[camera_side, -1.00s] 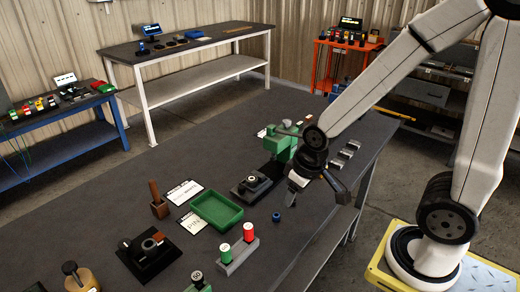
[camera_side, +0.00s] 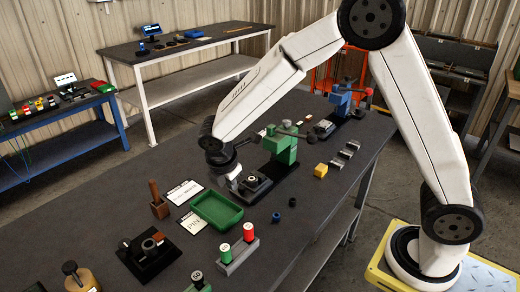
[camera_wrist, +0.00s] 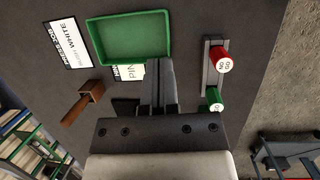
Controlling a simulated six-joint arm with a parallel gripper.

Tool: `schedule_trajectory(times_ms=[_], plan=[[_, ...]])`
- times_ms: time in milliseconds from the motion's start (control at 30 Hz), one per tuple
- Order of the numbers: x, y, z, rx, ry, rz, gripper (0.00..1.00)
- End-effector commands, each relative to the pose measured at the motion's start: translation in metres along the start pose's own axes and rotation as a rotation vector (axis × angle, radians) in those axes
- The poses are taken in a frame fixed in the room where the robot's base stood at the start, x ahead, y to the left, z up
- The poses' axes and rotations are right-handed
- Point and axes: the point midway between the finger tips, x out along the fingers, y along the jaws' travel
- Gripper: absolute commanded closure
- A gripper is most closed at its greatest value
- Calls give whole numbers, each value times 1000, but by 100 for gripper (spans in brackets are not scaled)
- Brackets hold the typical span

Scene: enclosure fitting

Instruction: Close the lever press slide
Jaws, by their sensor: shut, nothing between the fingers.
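The green lever press (camera_side: 282,146) stands on a dark base on the table, its lever at the top. Its dark slide (camera_side: 256,184), carrying a light round part, sticks out from the press toward the lower left in the side view. My gripper (camera_side: 236,182) is shut and empty, low at the slide's left end. I cannot tell whether it touches the slide. In the wrist view my gripper (camera_wrist: 160,68) shows shut fingers, and the press and slide are out of view.
A green tray (camera_side: 196,209) lies in front of the slide; it also shows in the wrist view (camera_wrist: 165,39). A gauge rack (camera_side: 238,262) holds red and green pieces.

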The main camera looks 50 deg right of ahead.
Motion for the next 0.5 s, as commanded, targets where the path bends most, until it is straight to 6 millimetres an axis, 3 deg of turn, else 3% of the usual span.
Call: schedule_trajectory(times_ms=[200, 500], plan=[[3, 21, -14, -235, -69, 2, 100], [4, 24, -15, -270, -80, 0, 100]])
